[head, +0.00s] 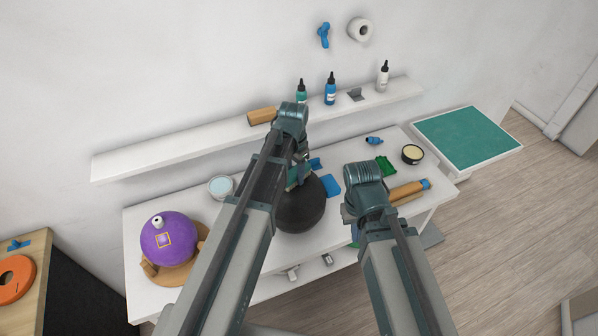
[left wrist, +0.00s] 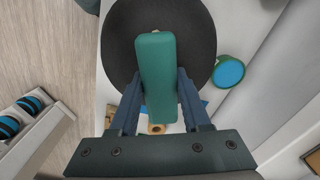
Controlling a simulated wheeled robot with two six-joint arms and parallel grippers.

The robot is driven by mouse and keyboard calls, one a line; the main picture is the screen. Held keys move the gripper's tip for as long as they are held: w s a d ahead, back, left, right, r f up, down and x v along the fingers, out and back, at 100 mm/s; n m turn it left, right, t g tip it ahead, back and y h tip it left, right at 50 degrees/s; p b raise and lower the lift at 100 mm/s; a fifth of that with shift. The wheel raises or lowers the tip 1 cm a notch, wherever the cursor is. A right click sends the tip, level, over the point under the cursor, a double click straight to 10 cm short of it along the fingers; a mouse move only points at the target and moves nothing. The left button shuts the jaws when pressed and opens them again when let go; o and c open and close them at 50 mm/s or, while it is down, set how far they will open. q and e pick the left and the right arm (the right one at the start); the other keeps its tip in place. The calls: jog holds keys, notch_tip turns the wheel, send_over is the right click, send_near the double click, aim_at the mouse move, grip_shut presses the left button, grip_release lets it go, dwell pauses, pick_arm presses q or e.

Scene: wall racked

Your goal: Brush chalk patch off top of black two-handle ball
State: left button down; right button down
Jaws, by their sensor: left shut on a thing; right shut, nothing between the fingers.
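The black ball (head: 300,210) sits on the white table, partly covered by my left arm. In the left wrist view the ball (left wrist: 203,35) fills the top middle. My left gripper (head: 298,178) is over the ball's top, mostly hidden by its own arm. It is shut on a green block-shaped brush (left wrist: 157,75), which lies across the view of the ball. Whether the brush touches the ball cannot be told. No chalk patch or ball handles can be made out. My right gripper (head: 348,214) is shut and empty, right of the ball, largely hidden by its wrist.
A purple ball (head: 172,236) on a wooden stand and a round tub (head: 221,187) stand left. A blue cloth-like piece (head: 330,186), green object (head: 385,165) and dark tin (head: 412,154) lie right. A wall shelf (head: 180,151) with bottles runs behind.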

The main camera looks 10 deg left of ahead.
pick_arm(q)
jog(key=shift+s+a, duration=0.1)
jog(key=shift+a, duration=0.1)
jog(key=shift+s+a, duration=0.5)
jog(key=shift+a, duration=0.3)
jog(key=shift+s+a, duration=0.45)
jog(key=shift+a, duration=0.25)
jog(key=shift+r, duration=0.1)
notch_tip(320, 180, up, 6)
jog(key=p, duration=0.6)
notch_tip(320, 180, up, 3)
jog(key=p, duration=0.3)
